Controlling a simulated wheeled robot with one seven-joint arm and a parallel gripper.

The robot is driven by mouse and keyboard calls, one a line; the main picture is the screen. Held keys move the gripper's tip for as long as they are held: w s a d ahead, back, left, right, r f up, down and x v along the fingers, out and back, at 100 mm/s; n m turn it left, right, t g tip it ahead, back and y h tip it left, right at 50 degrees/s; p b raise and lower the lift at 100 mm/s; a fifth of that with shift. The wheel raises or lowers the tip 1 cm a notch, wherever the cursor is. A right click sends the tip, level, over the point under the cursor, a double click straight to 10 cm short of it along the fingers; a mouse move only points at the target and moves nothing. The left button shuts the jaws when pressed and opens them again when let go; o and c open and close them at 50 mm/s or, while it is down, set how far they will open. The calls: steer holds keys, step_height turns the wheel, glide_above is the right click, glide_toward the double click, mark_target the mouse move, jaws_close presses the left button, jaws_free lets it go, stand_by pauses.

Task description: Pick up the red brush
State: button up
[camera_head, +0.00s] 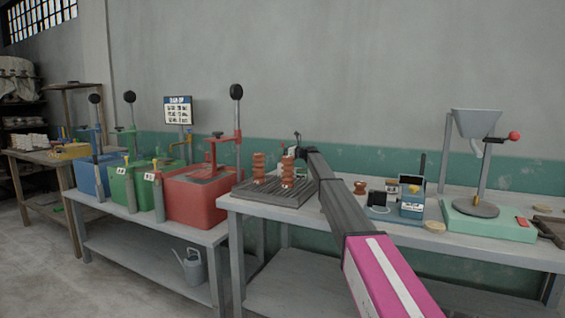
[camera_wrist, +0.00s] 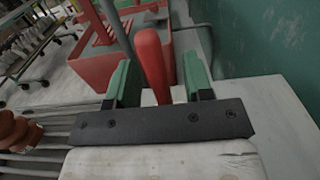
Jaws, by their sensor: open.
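A red rounded handle (camera_wrist: 151,60), which looks like the red brush, shows in the wrist view. It rises between the two green fingers of my gripper (camera_wrist: 160,70). The fingers are open, with a clear gap on the handle's right and a narrower one on its left. The dark palm bar hides the handle's lower end, so I cannot tell what it rests on.
Stacked clay pieces (camera_head: 259,167) stand on a ribbed grey tray (camera_head: 268,191) left of my arm. A red press (camera_head: 199,196) is on the left table. A blue device (camera_head: 411,200) and a green stand with a funnel (camera_head: 490,226) are to the right. The wall is close behind.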

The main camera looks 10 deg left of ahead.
steer(key=shift+x, duration=0.75)
jaws_close()
